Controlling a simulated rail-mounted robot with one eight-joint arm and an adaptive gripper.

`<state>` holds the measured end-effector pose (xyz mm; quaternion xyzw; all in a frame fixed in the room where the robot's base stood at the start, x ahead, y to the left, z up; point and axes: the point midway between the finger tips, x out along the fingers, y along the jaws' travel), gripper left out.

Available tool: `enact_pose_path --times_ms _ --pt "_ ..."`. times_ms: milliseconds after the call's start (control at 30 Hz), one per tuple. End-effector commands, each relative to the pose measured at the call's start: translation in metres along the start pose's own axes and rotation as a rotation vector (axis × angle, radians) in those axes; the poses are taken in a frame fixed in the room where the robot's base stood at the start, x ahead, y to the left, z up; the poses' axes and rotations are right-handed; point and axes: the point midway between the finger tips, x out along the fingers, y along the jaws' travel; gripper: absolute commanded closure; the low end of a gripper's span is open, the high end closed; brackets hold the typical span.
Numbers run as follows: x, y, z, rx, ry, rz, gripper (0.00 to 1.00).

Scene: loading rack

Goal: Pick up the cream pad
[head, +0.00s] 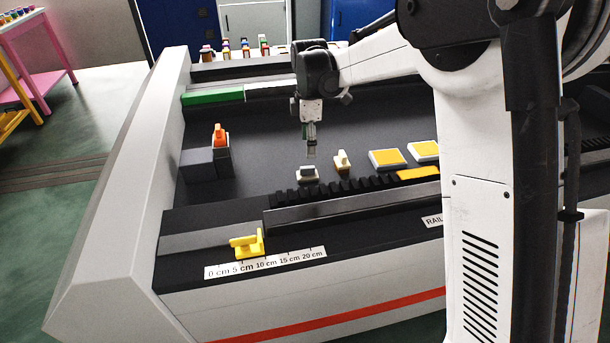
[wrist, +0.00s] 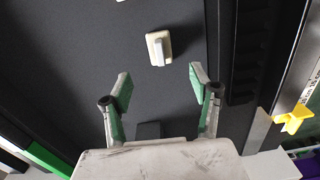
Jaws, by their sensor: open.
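The cream pad (head: 308,178) is a small light block with a raised grip on top. It lies on the dark deck just below my gripper (head: 311,153) in the head view. In the wrist view the cream pad (wrist: 154,51) lies flat, ahead of my gripper (wrist: 159,80) and roughly midway across the gap between the fingers. The green-lined fingers are spread, with nothing between their tips. They look apart from the pad; the exact height above it is hard to tell.
Yellow-topped pads (head: 387,159) lie farther right. A black toothed strip (head: 350,188) runs along the near side. Dark blocks (head: 197,164) and an orange piece (head: 220,135) stand left. Deck between is clear.

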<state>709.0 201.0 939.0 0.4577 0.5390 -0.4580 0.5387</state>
Motion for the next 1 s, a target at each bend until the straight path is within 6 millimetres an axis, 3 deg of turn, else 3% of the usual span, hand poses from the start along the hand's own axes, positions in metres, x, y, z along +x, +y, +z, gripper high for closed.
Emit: enact_pose_path --times_ms 233,567,1000 --pt "0.045 0.000 0.000 0.001 0.000 0.001 0.42" --pt "0.065 0.000 0.000 0.002 0.000 0.001 0.42" --pt "0.112 0.000 -0.003 0.002 0.000 0.001 0.42"
